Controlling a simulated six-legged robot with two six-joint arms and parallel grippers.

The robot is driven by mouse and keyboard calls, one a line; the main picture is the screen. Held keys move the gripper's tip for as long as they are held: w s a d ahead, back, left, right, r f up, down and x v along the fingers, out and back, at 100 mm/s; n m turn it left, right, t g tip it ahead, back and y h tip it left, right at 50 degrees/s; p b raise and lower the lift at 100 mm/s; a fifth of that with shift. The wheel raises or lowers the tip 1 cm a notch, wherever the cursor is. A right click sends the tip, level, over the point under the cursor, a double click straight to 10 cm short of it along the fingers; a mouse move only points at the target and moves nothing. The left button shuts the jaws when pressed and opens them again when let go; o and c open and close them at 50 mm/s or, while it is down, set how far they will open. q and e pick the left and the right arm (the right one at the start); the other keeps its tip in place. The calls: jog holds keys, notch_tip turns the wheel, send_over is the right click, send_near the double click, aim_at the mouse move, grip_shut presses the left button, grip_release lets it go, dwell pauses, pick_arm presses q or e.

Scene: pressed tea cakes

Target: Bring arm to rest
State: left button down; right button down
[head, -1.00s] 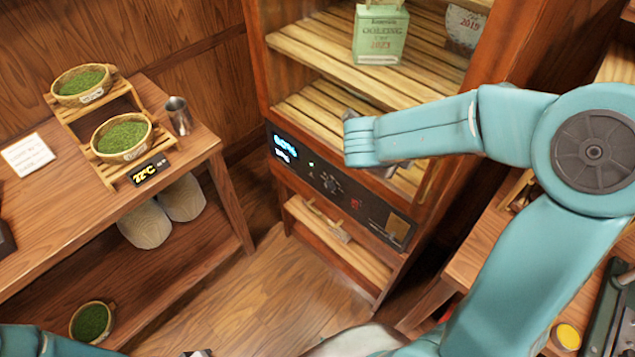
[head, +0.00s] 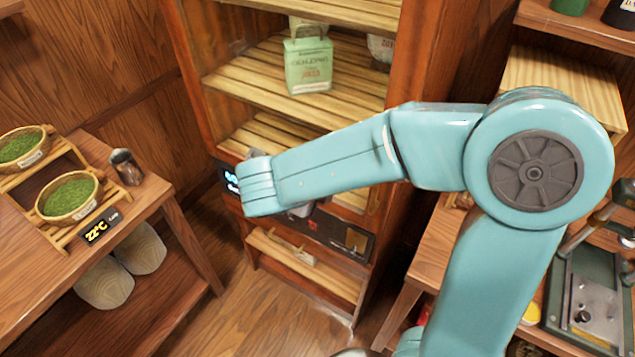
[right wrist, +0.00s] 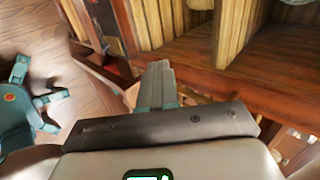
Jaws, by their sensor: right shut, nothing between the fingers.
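My right arm (head: 330,160) reaches in from the right in the head view, bent at a large round joint. Its forearm crosses in front of the wooden cabinet (head: 388,240). In the head view the right gripper's fingers are mostly hidden behind the arm. In the right wrist view my right gripper (right wrist: 157,80) is shut with nothing between its fingers. It points toward the cabinet's slatted shelves (right wrist: 165,22) and appears apart from them. My left gripper is not in the head view.
A green tea bag (head: 308,65) stands on a cabinet shelf. At left, a table (head: 150,197) holds green-filled baskets (head: 70,198) and a metal cup (head: 126,167). At right is a counter with a press-like device (head: 590,300). Floor is clear between table and cabinet.

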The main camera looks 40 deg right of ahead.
jog(key=s+a+f+n+y+b, duration=0.1)
jog(key=s+a+f+n+y, duration=0.2)
jog(key=a+f+n, duration=0.4)
jog(key=s+a+f+n+g+y+b, duration=0.1)
jog(key=s+a+f+n+y, duration=0.2)
jog(key=f+n, duration=1)
jog(key=s+a+f+n+g+y+b, duration=0.1)
jog(key=a+f+n+y, duration=0.6)
jog(key=f, duration=1.1)
jog(key=s+a+n+b, duration=0.1)
jog(key=s+a+n, duration=0.1)
jog(key=a+n, duration=0.1)
jog(key=shift+s+a+n, duration=0.3)
jog(key=shift+a+n, duration=0.1)
jog(key=shift+a, duration=0.05)
